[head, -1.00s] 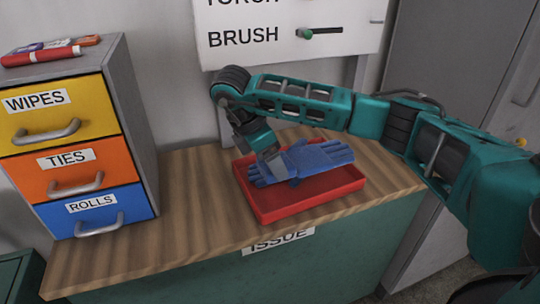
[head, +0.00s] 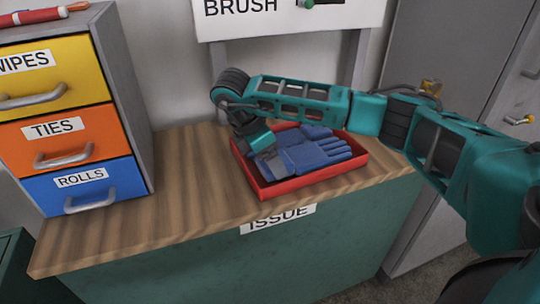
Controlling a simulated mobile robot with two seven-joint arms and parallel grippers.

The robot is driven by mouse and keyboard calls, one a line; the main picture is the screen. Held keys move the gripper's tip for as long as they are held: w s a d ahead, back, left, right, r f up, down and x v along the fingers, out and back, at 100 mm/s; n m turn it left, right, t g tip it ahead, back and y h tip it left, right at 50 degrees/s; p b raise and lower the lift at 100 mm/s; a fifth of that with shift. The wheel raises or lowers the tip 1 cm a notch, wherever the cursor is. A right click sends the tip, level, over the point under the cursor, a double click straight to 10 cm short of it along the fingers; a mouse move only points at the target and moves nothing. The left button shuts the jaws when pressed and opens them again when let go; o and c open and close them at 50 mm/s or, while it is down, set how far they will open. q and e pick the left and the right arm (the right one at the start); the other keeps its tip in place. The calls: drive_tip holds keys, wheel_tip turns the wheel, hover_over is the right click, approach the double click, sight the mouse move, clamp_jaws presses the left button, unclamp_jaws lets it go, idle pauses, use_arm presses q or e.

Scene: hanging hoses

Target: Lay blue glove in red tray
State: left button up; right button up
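The blue glove (head: 318,158) lies low inside the red tray (head: 312,185) on the wooden counter, its fingers pointing right. More blue glove shape (head: 314,132) shows behind it, so it looks like a pair. My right gripper (head: 268,156) reaches down over the tray's left part, its grey fingers at the glove's cuff. The far finger is hidden, so I cannot tell whether the fingers still pinch the cuff. My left gripper is not in view.
A drawer cabinet (head: 138,110) stands on the counter's left, with yellow, orange and blue drawers. The wooden top (head: 185,170) between it and the tray is clear. A white BRUSH board (head: 290,25) is behind. A grey locker (head: 450,60) stands at right.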

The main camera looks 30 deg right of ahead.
drive_tip(key=o, duration=1.2)
drive_tip(key=p+v, duration=0.3)
drive_tip(key=v, duration=1)
drive_tip(key=shift+d, duration=0.1)
